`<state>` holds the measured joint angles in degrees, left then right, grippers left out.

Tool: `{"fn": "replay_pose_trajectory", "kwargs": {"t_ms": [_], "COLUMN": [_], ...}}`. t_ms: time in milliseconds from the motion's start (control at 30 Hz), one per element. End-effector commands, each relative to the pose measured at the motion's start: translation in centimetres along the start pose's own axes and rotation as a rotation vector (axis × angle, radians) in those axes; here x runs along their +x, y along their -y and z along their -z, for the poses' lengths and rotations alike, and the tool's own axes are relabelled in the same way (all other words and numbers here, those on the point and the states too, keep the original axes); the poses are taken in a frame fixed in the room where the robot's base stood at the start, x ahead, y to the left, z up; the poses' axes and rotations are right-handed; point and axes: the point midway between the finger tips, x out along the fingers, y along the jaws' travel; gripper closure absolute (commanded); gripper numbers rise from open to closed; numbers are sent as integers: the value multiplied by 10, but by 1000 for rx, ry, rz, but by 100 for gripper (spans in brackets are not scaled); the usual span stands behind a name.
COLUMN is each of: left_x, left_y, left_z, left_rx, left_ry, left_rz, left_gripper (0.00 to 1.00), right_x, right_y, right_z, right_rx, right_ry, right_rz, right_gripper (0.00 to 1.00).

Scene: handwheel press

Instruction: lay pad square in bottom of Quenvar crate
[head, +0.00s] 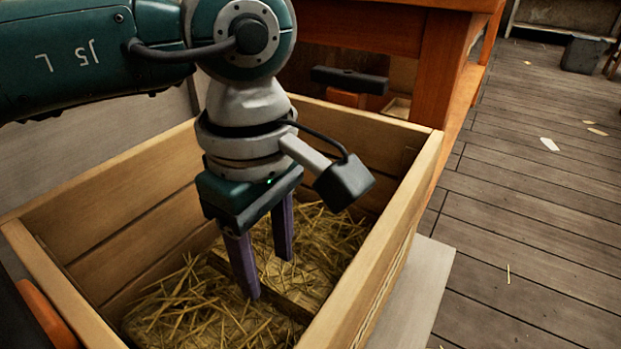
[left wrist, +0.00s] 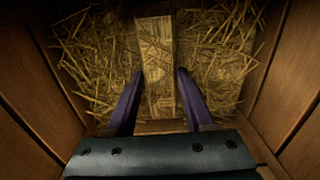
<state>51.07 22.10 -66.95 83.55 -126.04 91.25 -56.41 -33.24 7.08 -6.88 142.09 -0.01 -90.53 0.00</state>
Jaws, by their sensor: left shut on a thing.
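The crate (head: 400,235) is an open box of pale wood planks with loose straw (head: 195,305) over its bottom. My left gripper (head: 268,278) points down inside it, its two purple fingers low near the straw. In the left wrist view the fingers (left wrist: 158,76) are shut on a straw-coloured, woven-looking strip (left wrist: 155,45), which looks like the pad square. It is low in the crate, with straw on both sides. I cannot tell whether it rests on the bottom. In the head view the fingers and straw partly hide it. My right gripper is not in view.
The crate walls (left wrist: 293,75) stand close on both sides of my left gripper. An orange-brown wooden bench (head: 440,70) stands behind the crate. A pale surface (head: 420,290) lies along its right side. The plank floor (head: 540,220) at the right is mostly clear, with small scraps.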

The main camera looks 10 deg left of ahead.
Motion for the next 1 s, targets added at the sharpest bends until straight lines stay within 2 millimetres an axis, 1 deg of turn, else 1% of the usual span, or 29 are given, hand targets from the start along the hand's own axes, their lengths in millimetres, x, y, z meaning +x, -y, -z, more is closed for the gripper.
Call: {"fn": "replay_pose_trajectory", "kwargs": {"t_ms": [200, 233, 500, 533, 733, 800, 867, 967, 1000], "left_x": [0, 0, 0, 0, 0, -3, -9, -27, -36], "left_y": [0, 0, 0, 0, 0, 0, 0, 0, -1], "left_z": [0, 0, 0, 0, 0, 0, 0, 0, 0], "left_rx": [0, 0, 0, 0, 0, 0, 0, 0, 1], "left_ry": [0, 0, 1, 1, 0, 0, 1, -1, -1], "left_rz": [-1, -1, 0, 0, 1, 0, -1, -2, -3], "left_gripper": [100, 44, 13, 12, 12, 12, 12, 12, 12], "right_x": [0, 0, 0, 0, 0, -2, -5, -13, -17], "right_y": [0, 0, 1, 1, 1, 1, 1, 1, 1], "right_z": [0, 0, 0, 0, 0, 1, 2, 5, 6], "right_rx": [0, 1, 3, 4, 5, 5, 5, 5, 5], "right_ry": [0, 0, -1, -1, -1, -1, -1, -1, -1], "right_rz": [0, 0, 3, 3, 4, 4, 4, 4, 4], "right_gripper": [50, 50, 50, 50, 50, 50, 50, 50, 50]}}
